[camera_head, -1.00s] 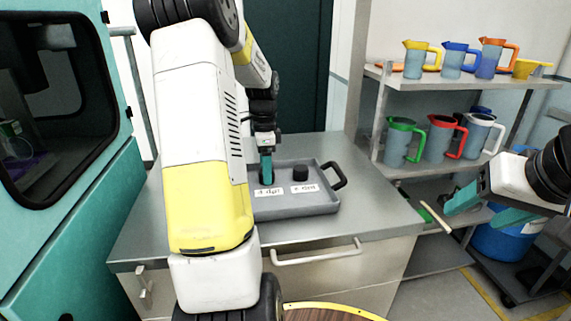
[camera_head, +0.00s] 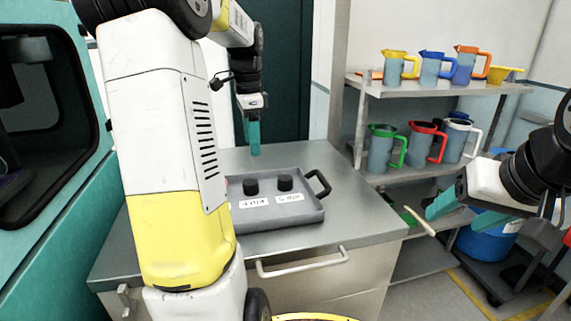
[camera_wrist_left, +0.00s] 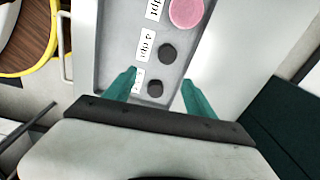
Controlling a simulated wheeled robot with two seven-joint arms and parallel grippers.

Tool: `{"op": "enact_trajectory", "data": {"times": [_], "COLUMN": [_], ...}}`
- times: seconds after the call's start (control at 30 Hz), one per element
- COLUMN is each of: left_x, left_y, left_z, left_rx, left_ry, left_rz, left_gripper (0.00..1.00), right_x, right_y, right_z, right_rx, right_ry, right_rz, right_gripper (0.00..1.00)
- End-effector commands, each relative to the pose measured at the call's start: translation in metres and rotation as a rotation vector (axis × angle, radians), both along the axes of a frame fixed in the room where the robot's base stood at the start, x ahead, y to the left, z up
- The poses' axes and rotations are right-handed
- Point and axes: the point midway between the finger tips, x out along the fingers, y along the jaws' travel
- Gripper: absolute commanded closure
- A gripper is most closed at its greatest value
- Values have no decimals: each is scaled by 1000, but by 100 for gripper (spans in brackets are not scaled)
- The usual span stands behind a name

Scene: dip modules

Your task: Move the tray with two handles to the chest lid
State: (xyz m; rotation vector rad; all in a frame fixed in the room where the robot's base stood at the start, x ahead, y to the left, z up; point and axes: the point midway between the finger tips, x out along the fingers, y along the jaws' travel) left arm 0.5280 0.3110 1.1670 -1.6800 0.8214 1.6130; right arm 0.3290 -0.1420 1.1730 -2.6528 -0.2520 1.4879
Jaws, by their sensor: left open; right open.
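The grey tray (camera_head: 300,214) sits on the metal chest lid (camera_head: 352,208). One dark handle (camera_head: 319,183) shows at its right end; the other end is hidden behind my left arm in the head view. Two black round pieces (camera_head: 285,183) and white labels are in the tray. The left wrist view also shows a pink round piece (camera_wrist_left: 186,12) in it. My left gripper (camera_head: 254,148) is open and empty, above and behind the tray. In the left wrist view its fingers (camera_wrist_left: 160,88) are spread over the tray's end. My right gripper (camera_head: 455,212) is open and empty, right of the chest.
A shelf (camera_head: 440,86) with several coloured jugs stands at the right, with a blue drum (camera_head: 487,240) below it. A teal cabinet (camera_head: 60,230) with a dark window stands at the left. A drawer handle (camera_head: 302,263) juts from the chest front.

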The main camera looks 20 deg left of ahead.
Motion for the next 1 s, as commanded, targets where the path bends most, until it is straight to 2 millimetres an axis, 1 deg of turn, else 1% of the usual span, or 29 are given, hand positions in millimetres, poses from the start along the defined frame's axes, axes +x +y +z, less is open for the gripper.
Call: {"op": "enact_trajectory", "data": {"times": [0.03,0.07,0.1,0.17,0.2,0.33,0.4,0.5,0.6,0.7,0.8,1.0], "left_x": [-12,-20,-32,-54,-69,-117,-141,-169,-187,-197,-200,-200], "left_y": [-17,-28,-42,-64,-77,-116,-132,-150,-161,-166,-168,-168], "left_z": [12,17,24,31,34,36,31,22,13,8,6,6], "left_rx": [-1,-4,-12,-36,-58,-160,-228,-320,-393,-435,-449,-448], "left_ry": [-38,-61,-96,-150,-186,-286,-326,-361,-375,-380,-380,-379], "left_rz": [41,78,131,222,283,484,584,703,788,836,854,855], "left_gripper": [36,36,36,36,36,36,36,36,36,36,36,36], "right_x": [0,0,0,0,0,0,0,0,0,0,0,0], "right_y": [0,0,0,0,0,0,0,0,0,0,0,0], "right_z": [0,0,0,0,0,0,0,0,0,0,0,0], "right_rx": [0,0,0,0,0,0,0,0,0,0,0,0], "right_ry": [0,0,0,0,0,0,0,0,0,0,0,0], "right_rz": [0,0,0,0,0,0,0,0,0,0,0,0], "right_gripper": [37,37,37,37,37,37,37,37,37,37,37,37]}}
